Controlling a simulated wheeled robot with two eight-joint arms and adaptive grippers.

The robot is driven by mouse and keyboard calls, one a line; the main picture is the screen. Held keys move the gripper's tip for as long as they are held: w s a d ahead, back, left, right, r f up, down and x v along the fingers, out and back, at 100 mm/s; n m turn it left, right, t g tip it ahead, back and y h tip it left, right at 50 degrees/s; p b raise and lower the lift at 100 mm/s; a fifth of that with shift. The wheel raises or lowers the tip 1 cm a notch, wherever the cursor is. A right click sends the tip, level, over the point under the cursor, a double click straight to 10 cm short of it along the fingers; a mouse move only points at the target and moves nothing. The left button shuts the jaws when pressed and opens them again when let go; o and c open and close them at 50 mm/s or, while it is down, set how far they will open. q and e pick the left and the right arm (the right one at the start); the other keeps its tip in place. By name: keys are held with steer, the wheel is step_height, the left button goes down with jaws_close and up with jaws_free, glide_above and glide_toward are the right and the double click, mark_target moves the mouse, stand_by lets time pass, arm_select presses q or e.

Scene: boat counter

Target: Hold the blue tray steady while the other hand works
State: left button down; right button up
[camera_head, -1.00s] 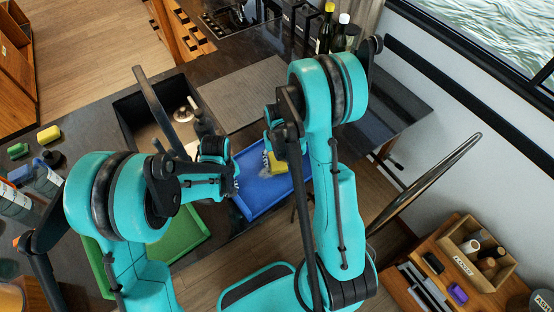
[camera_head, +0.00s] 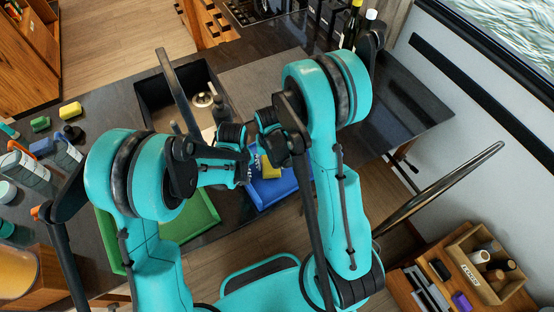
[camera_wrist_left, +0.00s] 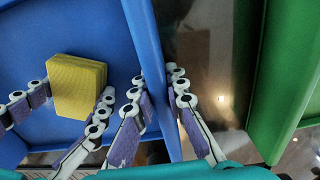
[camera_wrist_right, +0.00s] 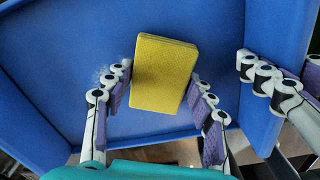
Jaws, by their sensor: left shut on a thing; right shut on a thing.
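The yellow sponge (camera_wrist_right: 165,75) is over the tray floor in the right wrist view. My right gripper (camera_wrist_right: 157,95) is shut on the sponge, a finger at each side. The sponge also shows in the left wrist view (camera_wrist_left: 76,88). I cannot tell whether it touches the tray floor.
A green tray (camera_head: 190,222) lies left of the blue one, with a gap between them. A sink (camera_head: 165,100) is behind, and a grey ribbed mat (camera_head: 265,85) beside it. Bottles (camera_head: 352,25) stand at the back. A wooden caddy (camera_head: 490,268) is at lower right.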

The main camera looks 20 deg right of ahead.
steer(key=shift+d+r, duration=0.1)
steer(key=shift+r, duration=3.9)
steer(key=shift+f, duration=0.25)
